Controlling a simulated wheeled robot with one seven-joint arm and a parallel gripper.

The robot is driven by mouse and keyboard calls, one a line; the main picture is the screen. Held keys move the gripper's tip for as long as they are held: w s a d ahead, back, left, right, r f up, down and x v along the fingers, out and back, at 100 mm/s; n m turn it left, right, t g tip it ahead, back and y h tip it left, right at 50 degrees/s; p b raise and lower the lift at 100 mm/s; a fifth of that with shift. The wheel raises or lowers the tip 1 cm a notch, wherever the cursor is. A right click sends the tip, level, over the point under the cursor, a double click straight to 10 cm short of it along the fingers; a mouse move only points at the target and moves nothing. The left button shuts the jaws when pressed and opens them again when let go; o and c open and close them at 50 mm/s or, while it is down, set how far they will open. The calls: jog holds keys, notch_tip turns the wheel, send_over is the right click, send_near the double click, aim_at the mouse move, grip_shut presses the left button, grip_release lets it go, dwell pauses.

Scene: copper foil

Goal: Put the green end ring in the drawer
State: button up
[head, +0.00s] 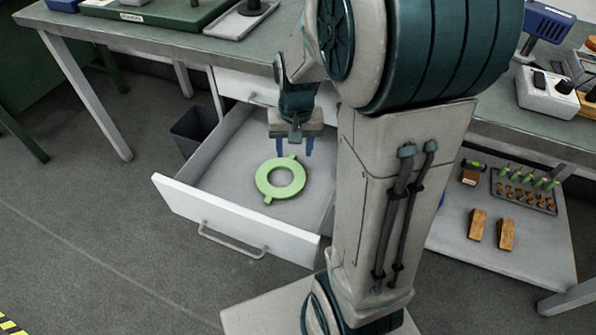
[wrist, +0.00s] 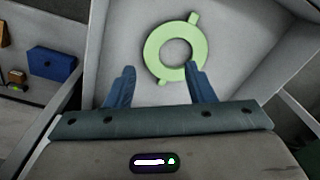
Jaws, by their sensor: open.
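In the wrist view, the ring (wrist: 152,54) shows beyond the open fingers (wrist: 158,78). The right fingertip overlaps the ring's lower edge in that view; I cannot tell whether they touch.
The workbench (head: 200,45) stands above the drawer. A dark bin (head: 188,132) is left of the drawer. A lower shelf (head: 470,235) at right holds wooden blocks (head: 476,224) and a tray (head: 522,203) of small parts.

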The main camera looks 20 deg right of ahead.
jog(key=s+a+r+n, duration=0.2)
jog(key=s, duration=0.4)
jog(key=s+a+r+n, duration=0.1)
jog(key=s+a+r, duration=0.1)
jog(key=s, duration=0.4)
jog(key=shift+r+n+t, duration=0.4)
jog(key=shift+r, duration=0.45)
